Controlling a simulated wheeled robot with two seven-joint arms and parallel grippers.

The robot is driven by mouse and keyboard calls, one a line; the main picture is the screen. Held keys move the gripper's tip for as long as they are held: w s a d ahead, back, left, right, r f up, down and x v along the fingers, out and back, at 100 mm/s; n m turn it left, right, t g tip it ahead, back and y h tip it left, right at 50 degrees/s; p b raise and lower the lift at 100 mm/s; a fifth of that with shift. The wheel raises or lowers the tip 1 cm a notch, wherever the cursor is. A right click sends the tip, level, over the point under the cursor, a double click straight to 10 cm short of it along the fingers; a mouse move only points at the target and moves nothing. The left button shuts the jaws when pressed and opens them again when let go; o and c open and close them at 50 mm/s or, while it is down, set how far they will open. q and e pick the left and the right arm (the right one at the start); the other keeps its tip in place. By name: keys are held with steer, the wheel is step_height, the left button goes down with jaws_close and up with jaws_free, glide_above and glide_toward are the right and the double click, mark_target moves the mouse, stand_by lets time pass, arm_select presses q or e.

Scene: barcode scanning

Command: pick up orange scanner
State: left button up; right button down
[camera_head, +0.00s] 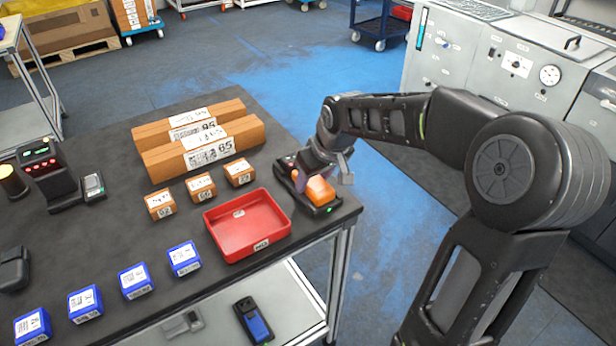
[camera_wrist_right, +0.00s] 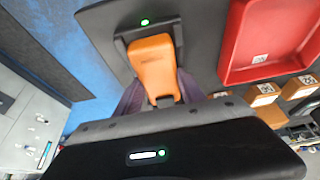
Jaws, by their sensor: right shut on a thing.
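The orange scanner (camera_head: 320,190) sits at its black cradle (camera_head: 326,209) near the right edge of the dark table. My right gripper (camera_head: 300,181) reaches down to it from the right and is shut on it. In the right wrist view the scanner (camera_wrist_right: 154,67) lies between the purplish fingers of my right gripper (camera_wrist_right: 157,98). A green light shows on the cradle (camera_wrist_right: 121,33). I cannot tell whether the scanner is clear of the cradle. My left gripper is not in view.
A red tray (camera_head: 221,241) stands left of the cradle. Small orange boxes (camera_head: 201,187), long cardboard boxes (camera_head: 203,146) and several blue boxes (camera_head: 184,258) are on the table. A black device (camera_head: 50,172) stands at the left. The table's right edge is close to the cradle.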

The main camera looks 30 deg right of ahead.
mark_target(313, 180)
steer(key=shift+r, duration=0.15)
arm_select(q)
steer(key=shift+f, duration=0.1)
arm_select(e)
step_height(313, 180, up, 10)
stand_by(0.8)
